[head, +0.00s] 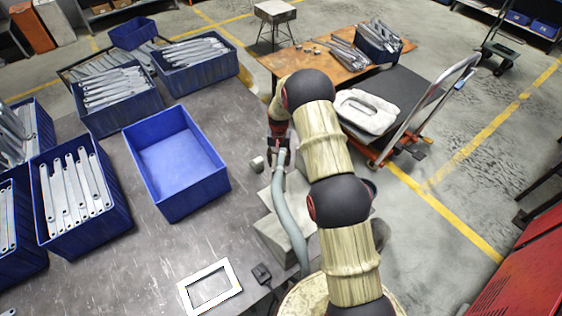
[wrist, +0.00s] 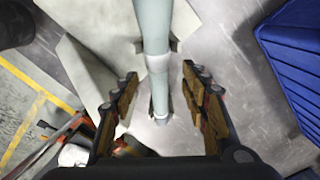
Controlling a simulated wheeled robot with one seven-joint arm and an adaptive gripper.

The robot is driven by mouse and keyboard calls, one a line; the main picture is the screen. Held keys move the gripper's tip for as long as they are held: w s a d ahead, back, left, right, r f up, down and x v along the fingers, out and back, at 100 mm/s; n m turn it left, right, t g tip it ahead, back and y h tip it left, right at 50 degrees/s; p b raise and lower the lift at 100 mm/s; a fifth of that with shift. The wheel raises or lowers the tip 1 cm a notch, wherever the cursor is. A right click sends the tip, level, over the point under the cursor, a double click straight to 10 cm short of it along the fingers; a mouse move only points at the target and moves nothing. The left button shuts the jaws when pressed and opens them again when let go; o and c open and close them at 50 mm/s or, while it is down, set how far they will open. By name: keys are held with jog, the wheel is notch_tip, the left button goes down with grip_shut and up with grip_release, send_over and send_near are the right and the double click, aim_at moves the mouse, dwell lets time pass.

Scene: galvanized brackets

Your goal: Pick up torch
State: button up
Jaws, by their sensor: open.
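The likely torch is a long, pale grey-green tube (head: 289,205) with a bend, lying over a grey metal block beside the work table. In the wrist view the tube (wrist: 153,35) runs from the top edge down between my fingers. It has a lighter collar and a narrower end past it. My gripper (wrist: 158,75) is open, with one finger on each side of the tube and visible gaps on both sides. In the head view my gripper (head: 279,143) is at the tube's far end, partly hidden by my arm; I cannot tell its exact height over the tube.
An empty blue bin (head: 176,160) stands left of my gripper. Several blue bins of metal brackets (head: 70,195) are farther left. A small grey cylinder (head: 257,164) stands close to my gripper. A white frame (head: 210,287) lies at the front. A cart (head: 385,100) is behind my arm.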

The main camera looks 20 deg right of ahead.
aim_at(280, 165)
jog(key=shift+d+f+p, duration=0.2)
jog(key=shift+f+p, duration=0.15)
jog(key=shift+f, duration=2.6)
jog(key=shift+c, duration=0.8)
jog(key=shift+w, duration=0.1)
grip_shut()
